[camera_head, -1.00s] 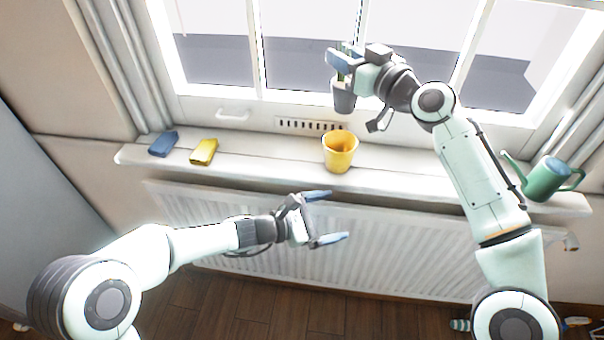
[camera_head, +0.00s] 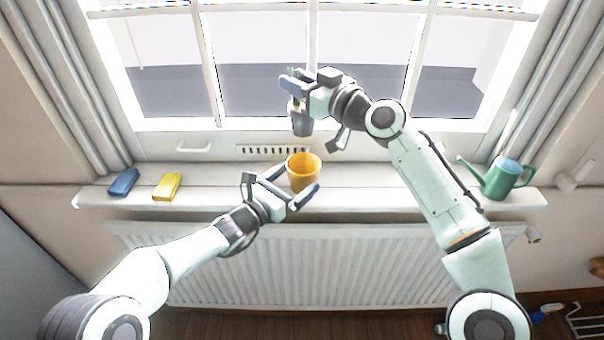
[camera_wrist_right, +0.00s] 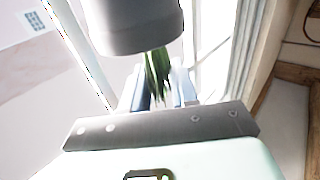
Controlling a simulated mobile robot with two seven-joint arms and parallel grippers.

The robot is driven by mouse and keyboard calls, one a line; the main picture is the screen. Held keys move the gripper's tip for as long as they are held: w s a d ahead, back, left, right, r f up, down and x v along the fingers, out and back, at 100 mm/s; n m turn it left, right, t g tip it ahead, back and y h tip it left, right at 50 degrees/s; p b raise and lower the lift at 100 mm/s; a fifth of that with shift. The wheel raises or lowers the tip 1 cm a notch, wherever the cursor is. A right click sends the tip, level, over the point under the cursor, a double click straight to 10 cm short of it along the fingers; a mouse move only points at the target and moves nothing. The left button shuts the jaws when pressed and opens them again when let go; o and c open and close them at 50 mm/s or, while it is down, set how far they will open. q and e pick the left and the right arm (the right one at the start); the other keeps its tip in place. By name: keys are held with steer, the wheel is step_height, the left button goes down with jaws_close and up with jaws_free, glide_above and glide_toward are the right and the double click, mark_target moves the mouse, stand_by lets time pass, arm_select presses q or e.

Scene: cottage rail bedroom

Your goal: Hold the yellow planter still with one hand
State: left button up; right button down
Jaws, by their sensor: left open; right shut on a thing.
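The yellow planter (camera_head: 303,172) stands upright on the white windowsill (camera_head: 230,193) in the head view, and its inside looks empty. My left gripper (camera_head: 300,181) is open, with one blue-tipped finger on each side of the planter; I cannot tell whether they touch it. My right gripper (camera_head: 293,88) is shut on a plant in a grey pot (camera_head: 301,120) and holds it raised behind the planter, in front of the window. In the right wrist view the grey pot (camera_wrist_right: 135,25) and green leaves (camera_wrist_right: 157,75) show near the fingers.
A blue block (camera_head: 123,183) and a yellow block (camera_head: 167,186) lie on the sill at left. A green watering can (camera_head: 500,178) stands at the right end. A white radiator (camera_head: 300,265) is below. The sill between the yellow block and my left gripper is clear.

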mark_target(312, 166)
arm_select(q)
steer(key=shift+x, duration=1.85)
steer(key=c, duration=0.9)
steer(key=shift+o, duration=0.2)
